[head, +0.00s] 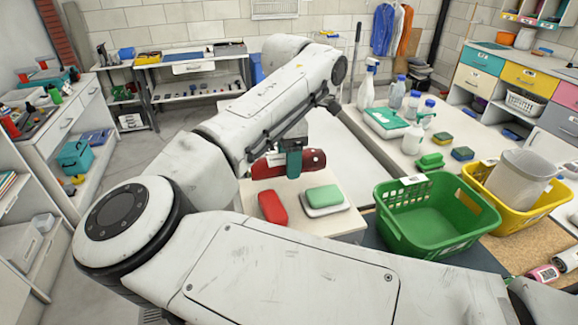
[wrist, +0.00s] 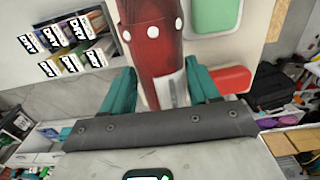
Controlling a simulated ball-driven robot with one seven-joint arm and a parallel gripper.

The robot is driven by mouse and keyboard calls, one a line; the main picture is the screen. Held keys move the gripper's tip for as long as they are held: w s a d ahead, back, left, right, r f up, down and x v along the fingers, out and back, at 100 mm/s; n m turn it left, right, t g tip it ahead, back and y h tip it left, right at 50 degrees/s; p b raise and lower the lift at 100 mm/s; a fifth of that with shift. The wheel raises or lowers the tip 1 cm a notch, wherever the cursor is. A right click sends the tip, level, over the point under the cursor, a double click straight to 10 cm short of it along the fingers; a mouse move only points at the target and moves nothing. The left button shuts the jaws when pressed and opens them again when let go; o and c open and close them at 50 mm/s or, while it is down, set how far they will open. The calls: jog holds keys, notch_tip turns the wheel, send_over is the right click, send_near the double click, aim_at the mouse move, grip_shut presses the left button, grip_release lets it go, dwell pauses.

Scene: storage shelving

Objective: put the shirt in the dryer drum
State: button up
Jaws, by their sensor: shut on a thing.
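My gripper (head: 290,160) has teal fingers and is over the small pale table (head: 262,186) in the head view. In the wrist view its fingers (wrist: 168,88) are shut on a dark red thing (wrist: 155,55) with white round dots and a pale patch. This thing also shows in the head view (head: 314,160), partly behind the gripper. I cannot tell whether it is the shirt. Blue (head: 382,28), white and orange garments hang on the back wall. I see no dryer drum.
A red block-like thing (head: 272,206) and a green one (head: 324,196) on a white dish sit on the small table. A green basket (head: 440,240), a yellow basket (head: 548,198) and several bottles stand on the right. A white drawer cabinet (head: 68,125) stands on the left.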

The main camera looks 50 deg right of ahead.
aim_at(289, 183)
jog(key=shift+w+d+f, duration=0.15)
jog(key=shift+f, duration=0.05)
jog(key=f, duration=0.1)
jog(key=f+p, duration=0.1)
jog(key=f, duration=0.1)
jog(key=shift+w+d+p, duration=0.15)
jog(key=shift+d+p, duration=0.05)
jog(key=shift+p, duration=0.1)
jog(key=shift+f, duration=0.4)
jog(key=shift+f, duration=0.2)
jog(key=o, duration=0.9)
jog(key=shift+r, duration=0.1)
jog(key=shift+c, duration=0.2)
jog(key=shift+r, duration=0.1)
